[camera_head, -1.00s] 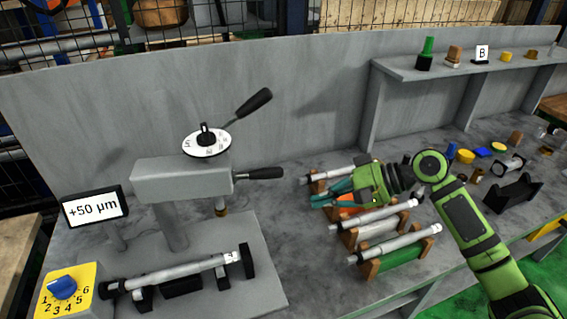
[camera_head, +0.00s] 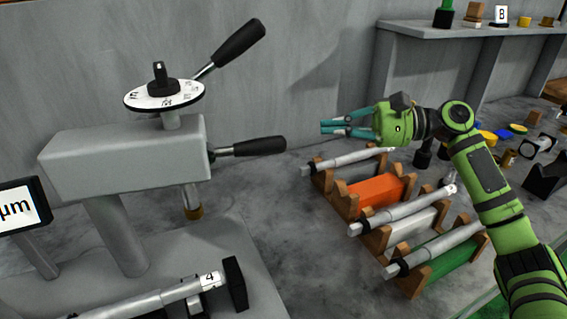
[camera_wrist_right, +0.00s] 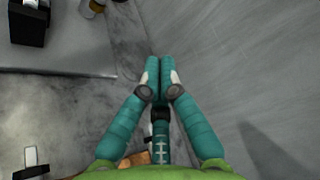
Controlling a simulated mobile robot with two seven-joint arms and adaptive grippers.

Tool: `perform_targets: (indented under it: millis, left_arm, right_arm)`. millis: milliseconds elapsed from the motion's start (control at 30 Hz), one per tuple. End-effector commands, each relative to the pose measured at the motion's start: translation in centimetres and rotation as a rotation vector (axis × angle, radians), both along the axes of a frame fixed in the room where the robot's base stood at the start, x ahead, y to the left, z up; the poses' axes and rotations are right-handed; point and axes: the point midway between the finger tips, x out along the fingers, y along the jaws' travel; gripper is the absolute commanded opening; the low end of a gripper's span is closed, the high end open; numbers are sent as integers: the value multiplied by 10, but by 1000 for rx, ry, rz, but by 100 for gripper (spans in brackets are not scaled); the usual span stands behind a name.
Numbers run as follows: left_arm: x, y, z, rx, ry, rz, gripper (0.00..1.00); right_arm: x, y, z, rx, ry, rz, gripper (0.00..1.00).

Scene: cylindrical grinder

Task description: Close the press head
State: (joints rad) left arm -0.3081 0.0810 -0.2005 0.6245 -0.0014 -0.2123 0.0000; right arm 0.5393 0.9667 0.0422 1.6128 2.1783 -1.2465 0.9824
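The press head is a grey block (camera_head: 125,160) on a post at the left of the head view. A black-gripped handle (camera_head: 250,147) sticks out of its right end. A white dial (camera_head: 163,94) with an angled black lever (camera_head: 238,42) sits on top. A spindle (camera_head: 192,200) hangs below the block. My green right gripper (camera_head: 324,126) points left, its teal fingers apart from the handle's tip, just to its right. Two fingertips lie together in the wrist view (camera_wrist_right: 161,72); the head view shows a narrow gap between fingers. It holds nothing visible. My left gripper is out of view.
A shaft (camera_head: 165,298) lies on supports below the press head, near a display (camera_head: 18,210). A rack (camera_head: 365,215) with several shafts stands below my right arm. A grey wall rises behind; a shelf (camera_head: 470,35) is at the right.

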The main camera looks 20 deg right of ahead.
Motion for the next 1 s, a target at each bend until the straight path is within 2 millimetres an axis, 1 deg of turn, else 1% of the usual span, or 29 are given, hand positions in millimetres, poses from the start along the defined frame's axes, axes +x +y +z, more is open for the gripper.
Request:
perform_targets:
  millis: [33, 67, 167, 267, 600, 667, 700, 800, 1000]
  left_arm:
    - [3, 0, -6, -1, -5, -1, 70]
    - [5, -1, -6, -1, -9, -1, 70]
    - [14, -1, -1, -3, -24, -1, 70]
    - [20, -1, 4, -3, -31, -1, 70]
    - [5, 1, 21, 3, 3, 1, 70]
    - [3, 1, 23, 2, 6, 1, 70]
    - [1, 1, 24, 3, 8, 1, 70]
    - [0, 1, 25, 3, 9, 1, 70]
    - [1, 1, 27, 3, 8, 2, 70]
  right_arm:
    - [0, 0, -6, 0, -1, 0, 0]
    - [0, 1, -6, 0, -1, 0, 0]
    - [3, 7, -5, -1, -2, 1, 0]
    - [9, 19, -4, 0, -1, 3, 0]
    - [41, 84, -10, 1, -1, 5, 0]
    - [45, 94, -12, 0, -2, 3, 0]
    - [36, 91, -11, -5, -1, 0, 0]
    - [23, 93, -8, -4, 0, 1, 0]
    - [9, 94, -3, -2, 0, 0, 0]
